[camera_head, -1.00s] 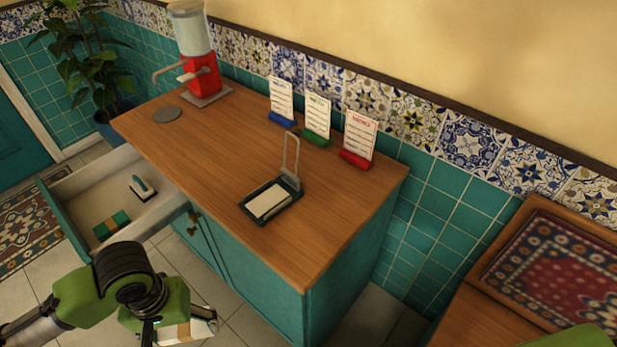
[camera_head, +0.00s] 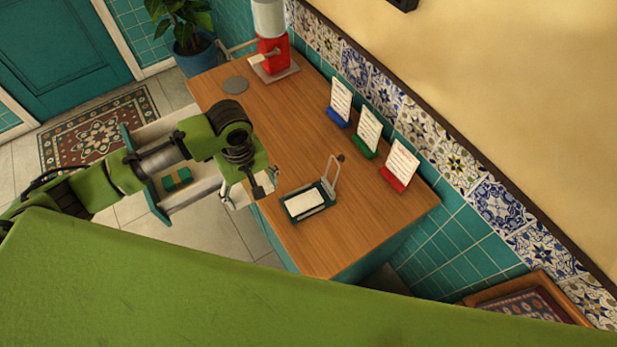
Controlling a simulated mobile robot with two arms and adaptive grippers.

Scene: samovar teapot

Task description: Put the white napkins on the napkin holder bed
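The napkin holder (camera_head: 324,203) is a dark tray with an upright wire loop, standing on the wooden counter near its front edge. A flat white stack (camera_head: 304,202) lies on its bed. My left gripper (camera_head: 243,194) is at the counter's front edge, left of the holder. A pale block, seemingly white napkins (camera_head: 236,191), shows between its dark fingers, partly hidden by the gripper. My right gripper is not in view.
An open drawer (camera_head: 181,199) below the counter holds teal packs (camera_head: 177,179). Three menu stands, blue (camera_head: 339,103), green (camera_head: 367,134) and red (camera_head: 399,166), line the back of the counter (camera_head: 290,130). A red dispenser (camera_head: 272,55) stands at the far end. My green body covers the lower view.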

